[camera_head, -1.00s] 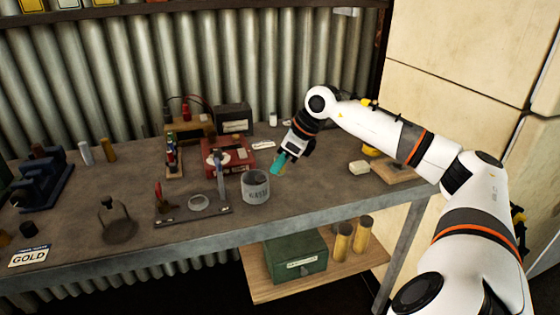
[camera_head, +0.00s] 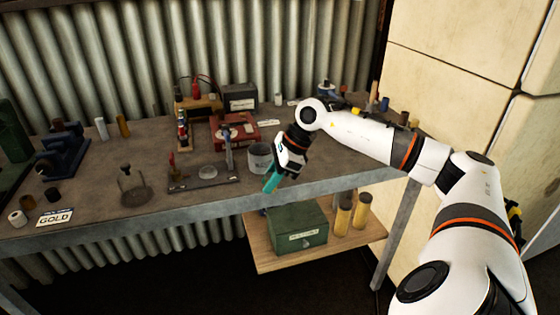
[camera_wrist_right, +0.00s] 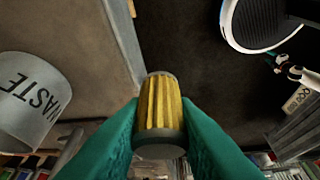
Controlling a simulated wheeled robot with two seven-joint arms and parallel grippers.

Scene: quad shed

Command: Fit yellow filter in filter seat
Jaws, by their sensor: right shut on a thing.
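My right gripper (camera_head: 270,182) has teal fingers, pointing down by the table's front edge, just in front of the waste cup. In the right wrist view the gripper (camera_wrist_right: 160,115) is shut on the yellow filter (camera_wrist_right: 158,100), a pleated yellow cylinder with grey end caps. The filter does not show in the head view. I cannot tell for sure which thing is the filter seat; it may be out of view or hidden. My left gripper is not in view.
The waste cup (camera_head: 259,155) also stands at the left of the wrist view (camera_wrist_right: 30,100). A dark stand (camera_head: 203,179), a red box (camera_head: 232,131) and a glass-like vessel (camera_head: 132,184) are on the table. A green box (camera_head: 297,228) and yellow cylinders (camera_head: 343,217) are on the lower shelf.

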